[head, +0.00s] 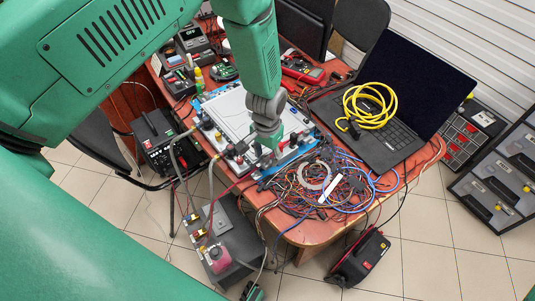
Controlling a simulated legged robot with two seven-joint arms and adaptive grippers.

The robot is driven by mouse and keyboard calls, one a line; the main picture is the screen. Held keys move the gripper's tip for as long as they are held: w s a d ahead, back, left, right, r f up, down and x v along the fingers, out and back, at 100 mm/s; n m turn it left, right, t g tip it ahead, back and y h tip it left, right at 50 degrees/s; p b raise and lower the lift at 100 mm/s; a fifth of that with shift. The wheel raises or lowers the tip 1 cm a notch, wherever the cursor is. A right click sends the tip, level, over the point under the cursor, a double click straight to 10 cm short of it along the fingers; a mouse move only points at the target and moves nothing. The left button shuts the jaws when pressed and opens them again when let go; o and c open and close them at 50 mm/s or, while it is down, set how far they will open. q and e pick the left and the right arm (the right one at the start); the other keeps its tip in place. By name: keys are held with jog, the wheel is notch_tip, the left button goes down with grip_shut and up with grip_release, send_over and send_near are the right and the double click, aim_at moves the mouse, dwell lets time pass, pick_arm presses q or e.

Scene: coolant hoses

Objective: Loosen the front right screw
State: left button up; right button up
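A flat pale plate with blue edges (222,105) lies on the table, with small dark fittings along its near side. My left gripper (273,154) points down over the plate's near right part, at its blue front edge. The gripper covers this part of the plate, so I cannot make out the front right screw or whether the fingers touch it. The fingertips are too small and hidden to show whether they are open or shut.
Tangled cables (325,185) lie right of the gripper. A laptop (400,95) with a coiled yellow cable (369,105) stands behind them. Hoses run from the plate to a grey box (232,245) at lower left. A red-black case (360,258) stands on the floor.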

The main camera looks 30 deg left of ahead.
aim_at(267, 156)
pick_arm(q)
jog(key=shift+r, duration=0.25)
notch_tip(267, 156, up, 11)
jog(key=shift+r, duration=0.2)
dwell(0.3)
jog(key=shift+w, duration=0.1)
jog(key=shift+f, duration=0.1)
